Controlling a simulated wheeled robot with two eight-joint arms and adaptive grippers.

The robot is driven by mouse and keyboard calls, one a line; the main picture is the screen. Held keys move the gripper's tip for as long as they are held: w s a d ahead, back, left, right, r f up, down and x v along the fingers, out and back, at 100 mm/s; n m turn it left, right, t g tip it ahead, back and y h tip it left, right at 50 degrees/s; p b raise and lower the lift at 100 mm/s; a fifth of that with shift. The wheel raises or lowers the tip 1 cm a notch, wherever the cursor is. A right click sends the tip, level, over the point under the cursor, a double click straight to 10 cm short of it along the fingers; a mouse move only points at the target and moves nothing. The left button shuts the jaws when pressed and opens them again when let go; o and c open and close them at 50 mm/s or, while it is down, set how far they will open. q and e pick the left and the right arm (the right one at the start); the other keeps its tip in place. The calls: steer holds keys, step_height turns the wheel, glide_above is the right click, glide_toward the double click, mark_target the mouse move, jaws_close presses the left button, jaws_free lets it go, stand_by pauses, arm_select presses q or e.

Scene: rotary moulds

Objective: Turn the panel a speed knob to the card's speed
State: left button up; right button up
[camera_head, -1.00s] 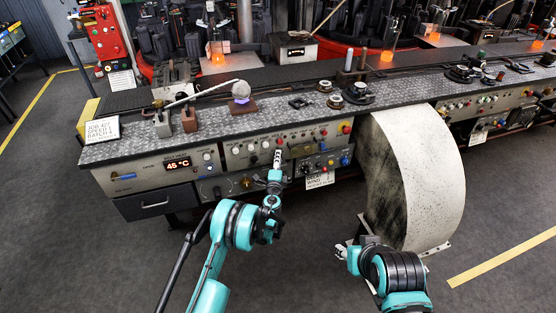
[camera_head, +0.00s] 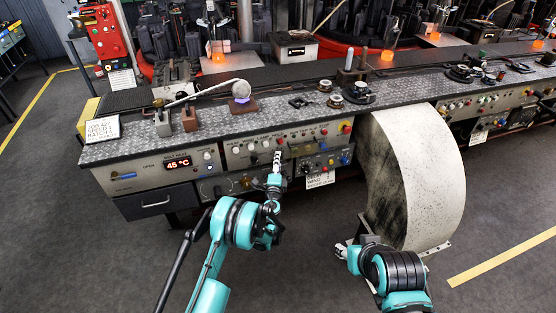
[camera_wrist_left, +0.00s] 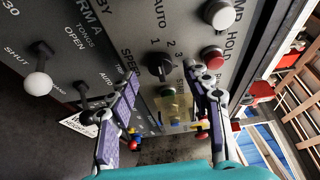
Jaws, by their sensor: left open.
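In the left wrist view a black speed knob (camera_wrist_left: 159,67) sits on the grey panel (camera_wrist_left: 120,30), with SPEED lettering beside it and marks AUTO, 1, 2, 3 around it. I cannot tell surely which mark it points to. My left gripper (camera_head: 276,166) is open at the panel's front. In the wrist view its fingers (camera_wrist_left: 168,95) stand apart on either side below the knob, holding nothing. The card (camera_head: 101,130) at the bench's left end appears to read SPEED 1. My right gripper (camera_head: 342,250) is low beside the curved chute, its fingers too small to judge.
A red button (camera_wrist_left: 213,57) and a white button (camera_wrist_left: 219,14) sit close to the right finger. A white-tipped lever (camera_wrist_left: 38,82) is at the left. A white curved chute (camera_head: 420,180) stands right of the panel. The floor in front is clear.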

arm_select(q)
steer(key=s, duration=0.5)
steer(key=shift+a, duration=0.2)
steer(key=s+a+r+n+g+y, duration=0.1)
steer(key=a+r+n+y, duration=0.15)
steer(key=a+r, duration=0.35)
steer(key=a+r+n+g+y, duration=0.15)
steer(key=a+r+n, duration=0.25)
steer(key=r, duration=0.5)
steer(key=s+a+r+n+g+y, duration=0.2)
steer(key=s+a+r+n, duration=0.5)
steer(key=s, duration=0.3)
steer(key=s+a+r+n+g+h, duration=0.1)
steer(key=s+a+g, duration=0.1)
steer(key=s, duration=0.6)
steer(key=s+a+r+n+g, duration=0.1)
steer(key=s+g, duration=0.1)
steer(key=s, duration=0.5)
steer(key=s+d+f+n+g+h, duration=0.1)
steer(key=s+f, duration=0.1)
steer(key=s, duration=0.7)
steer(key=s+d+f+n+g+h, duration=0.1)
steer(key=s+d+f+n+h, duration=0.1)
steer(key=s, duration=0.7)
steer(key=shift+d+f, duration=0.25)
steer(key=shift+f, duration=0.4)
